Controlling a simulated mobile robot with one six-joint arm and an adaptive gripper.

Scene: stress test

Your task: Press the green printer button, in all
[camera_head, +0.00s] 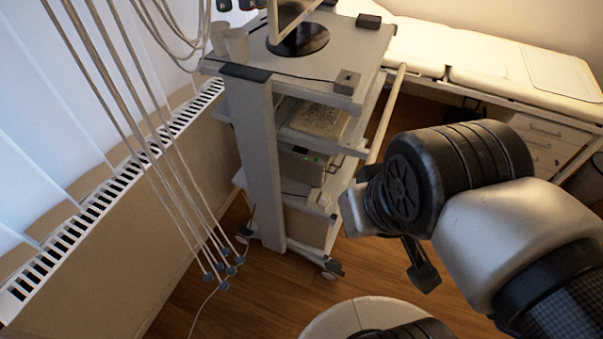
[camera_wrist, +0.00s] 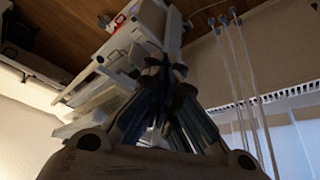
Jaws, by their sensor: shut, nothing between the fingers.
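A medical cart (camera_head: 262,150) stands left of my arm in the head view. On its middle shelf sits a box-shaped device (camera_head: 302,168), which looks like the printer. I cannot make out the green button in the wrist view.
Several hanging cables (camera_head: 150,120) are left of the cart, before a radiator grille (camera_head: 110,190). A pale handle bar (camera_head: 388,115) sticks out on the cart's right side. An examination bed (camera_head: 480,60) and drawers (camera_head: 545,145) are at the back right.

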